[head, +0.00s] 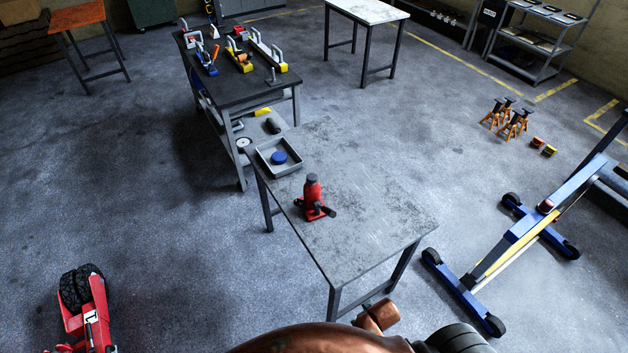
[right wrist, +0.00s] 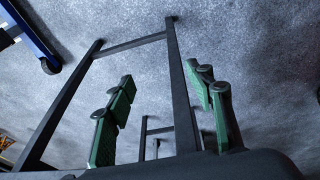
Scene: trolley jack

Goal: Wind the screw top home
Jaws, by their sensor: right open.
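A red bottle jack (head: 313,196) stands upright on the grey worktable in the head view. A dark round top (head: 312,178) sits at its upper end; I cannot tell how far it is screwed in. A dark stub juts from the jack's base on the right. My right gripper (right wrist: 165,82) shows in the right wrist view with its two green-padded fingers wide apart and nothing between them. Floor and dark table legs lie beyond the fingers. My left gripper is not in view.
A grey tray (head: 263,165) holding a blue disc (head: 279,158) sits at the worktable's far left corner. The worktable (head: 375,225) is bare right of the jack. A dark bench (head: 238,88) with tools stands behind. A blue hoist (head: 528,232) stands at the right.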

